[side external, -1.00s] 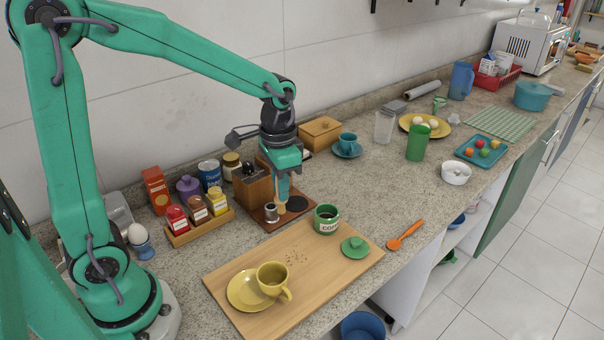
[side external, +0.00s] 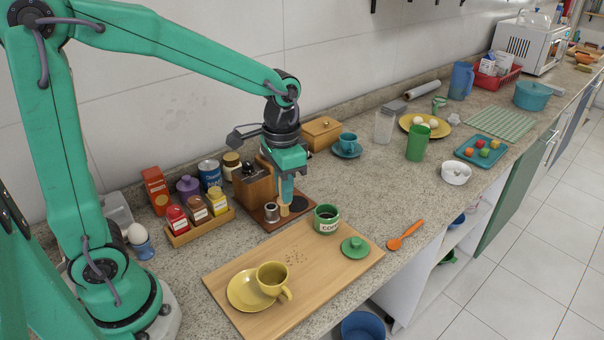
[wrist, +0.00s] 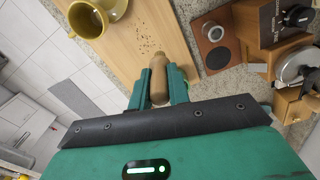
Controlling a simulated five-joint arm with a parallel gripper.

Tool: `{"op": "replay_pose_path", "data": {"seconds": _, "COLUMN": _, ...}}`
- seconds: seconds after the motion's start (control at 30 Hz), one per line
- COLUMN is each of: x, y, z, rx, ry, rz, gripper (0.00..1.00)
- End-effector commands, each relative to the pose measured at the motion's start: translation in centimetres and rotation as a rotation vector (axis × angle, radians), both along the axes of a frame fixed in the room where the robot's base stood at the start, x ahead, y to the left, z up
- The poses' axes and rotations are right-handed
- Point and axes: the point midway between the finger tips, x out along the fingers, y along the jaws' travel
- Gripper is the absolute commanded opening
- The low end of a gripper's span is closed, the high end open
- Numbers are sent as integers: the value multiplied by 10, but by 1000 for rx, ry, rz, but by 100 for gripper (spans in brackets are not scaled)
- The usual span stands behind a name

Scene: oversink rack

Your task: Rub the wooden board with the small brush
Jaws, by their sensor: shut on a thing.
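The wooden board (side external: 335,262) lies on the counter and carries a yellow cup (side external: 271,277) on a saucer (side external: 246,291), a green coffee jar (side external: 326,219) and a green lid (side external: 354,247). Dark specks (side external: 294,256) are scattered on the bare middle of the board. My gripper (side external: 286,193) points down near the board's back edge, left of the jar. It is shut on the small brush (side external: 284,209), whose tan body also shows between the fingers in the wrist view (wrist: 160,61). I cannot tell whether the brush touches anything; its bristles are not clear.
A spice rack (side external: 201,228) is to the left. An orange spoon (side external: 405,236) lies right of the board, near the counter's front edge.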

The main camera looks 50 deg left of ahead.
Motion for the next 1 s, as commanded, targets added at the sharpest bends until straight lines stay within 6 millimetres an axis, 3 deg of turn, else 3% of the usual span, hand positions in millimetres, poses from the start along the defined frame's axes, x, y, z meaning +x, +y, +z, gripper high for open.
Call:
{"op": "replay_pose_path", "data": {"seconds": 0.27, "x": 5, "y": -4, "z": -3, "rx": 0, "ry": 1, "rz": 98, "gripper": 0}}
{"op": "replay_pose_path", "data": {"seconds": 1.0, "x": 34, "y": -25, "z": -24, "rx": 0, "ry": 0, "rz": 725, "gripper": 0}}
